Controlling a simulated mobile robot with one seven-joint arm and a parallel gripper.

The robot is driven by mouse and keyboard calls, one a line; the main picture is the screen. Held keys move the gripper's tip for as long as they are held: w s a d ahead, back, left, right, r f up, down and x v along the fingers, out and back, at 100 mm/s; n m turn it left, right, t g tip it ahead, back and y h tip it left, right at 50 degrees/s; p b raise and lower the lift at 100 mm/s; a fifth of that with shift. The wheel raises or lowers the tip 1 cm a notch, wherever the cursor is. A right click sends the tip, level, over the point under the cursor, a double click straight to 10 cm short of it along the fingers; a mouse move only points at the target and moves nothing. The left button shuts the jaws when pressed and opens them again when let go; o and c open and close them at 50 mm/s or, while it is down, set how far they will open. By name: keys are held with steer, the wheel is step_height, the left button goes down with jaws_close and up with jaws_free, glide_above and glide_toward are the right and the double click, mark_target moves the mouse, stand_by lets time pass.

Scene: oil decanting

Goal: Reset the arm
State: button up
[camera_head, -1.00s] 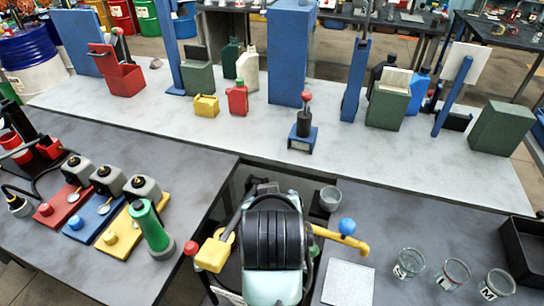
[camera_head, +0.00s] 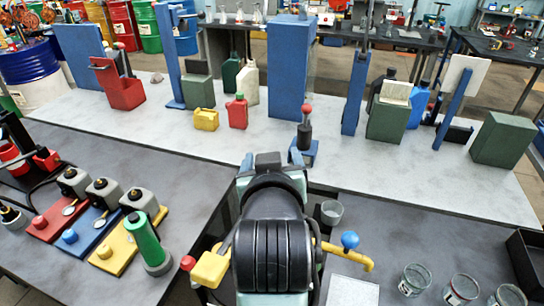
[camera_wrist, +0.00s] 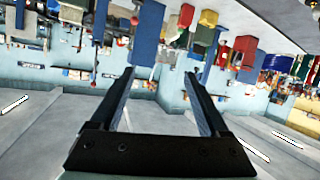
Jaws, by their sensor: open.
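My gripper (camera_head: 271,160) is at the end of my arm, over the front edge of the pale bench in the head view. Its two fingers are spread apart and point away from me. The wrist view also shows my gripper (camera_wrist: 158,73), open, with nothing between the fingers. That view is upside down, with the room's shelves and walls ahead of the fingers. A black stand with a red knob (camera_head: 305,130) on a blue base is just beyond the right finger in the head view; I cannot tell the gap.
The pale bench (camera_head: 420,185) holds a tall blue block (camera_head: 290,65), a red jerrycan (camera_head: 237,112) and a green box (camera_head: 503,140). A green cylinder (camera_head: 143,240) stands at left. Glass beakers (camera_head: 462,290) and a grey cup (camera_head: 331,212) are at right.

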step_height(320, 180, up, 17)
steer(key=s+t, duration=0.3)
steer(key=t, duration=0.3)
steer(key=s+r+t, duration=0.3)
steer(key=s+r, duration=0.2)
steer(key=r, duration=0.3)
steer(key=s+r+m+t, duration=0.1)
steer(key=s+r+t, duration=0.3)
steer(key=s+r, duration=0.2)
step_height(320, 180, up, 2)
steer(key=shift+s+r+m, duration=0.25)
steer(key=shift+s+m, duration=0.05)
